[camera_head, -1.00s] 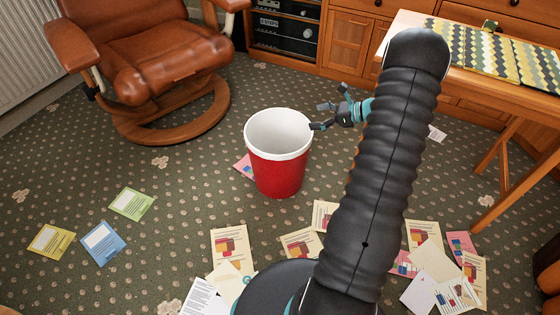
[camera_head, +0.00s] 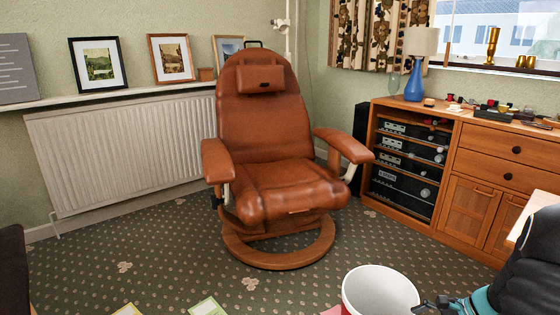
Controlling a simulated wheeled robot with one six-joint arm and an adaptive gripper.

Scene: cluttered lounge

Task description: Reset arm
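My gripper (camera_head: 428,306) shows at the bottom edge, right of centre, partly cut off by the frame. It is beside the right rim of a red bin with a white rim (camera_head: 380,287). Its visible dark fingers look spread apart, and I see nothing held between them. My black arm with a teal band rises at the lower right corner, and most of it is outside the frame.
A brown leather recliner (camera_head: 265,130) stands in the middle. A wooden cabinet (camera_head: 480,190) with audio gear is at the right, and a table corner (camera_head: 530,215) juts in near my arm. Carpet (camera_head: 170,250) is open at left, with paper edges (camera_head: 207,306) at the bottom.

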